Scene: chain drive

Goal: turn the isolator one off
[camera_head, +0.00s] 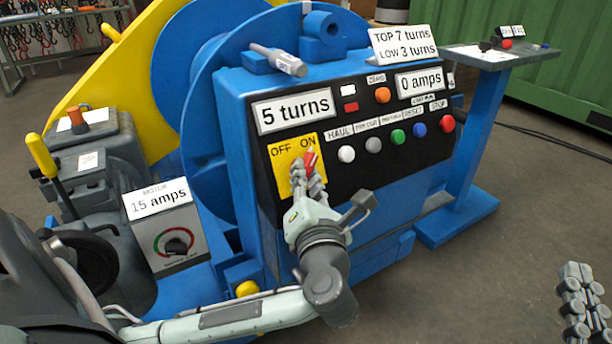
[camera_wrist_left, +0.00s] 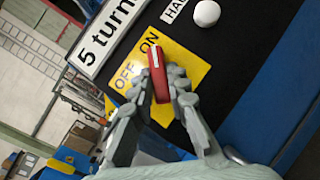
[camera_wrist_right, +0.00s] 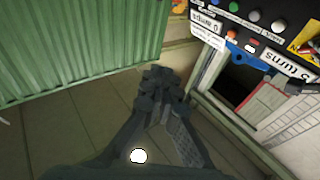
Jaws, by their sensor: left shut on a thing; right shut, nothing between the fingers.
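The isolator is a red handle (camera_head: 311,158) on a yellow plate (camera_head: 282,158) marked OFF and ON, on the black front panel. In the head view the handle leans toward the ON side. My left gripper (camera_head: 304,176) is at the plate and shut on the handle. In the left wrist view the red handle (camera_wrist_left: 158,84) stands between the fingertips (camera_wrist_left: 160,92), pointing toward the ON word. The fingers hide part of the plate. My right gripper (camera_head: 576,290) is shut and empty, low at the right, far from the panel. It also shows in the right wrist view (camera_wrist_right: 160,80).
Right of the isolator is a row of buttons: a white one (camera_head: 346,154), then grey, green, blue and red. A "5 turns" display (camera_head: 292,110) sits above the plate. A motor box (camera_head: 162,225) reads 15 amps. A blue stand (camera_head: 470,150) is at the right.

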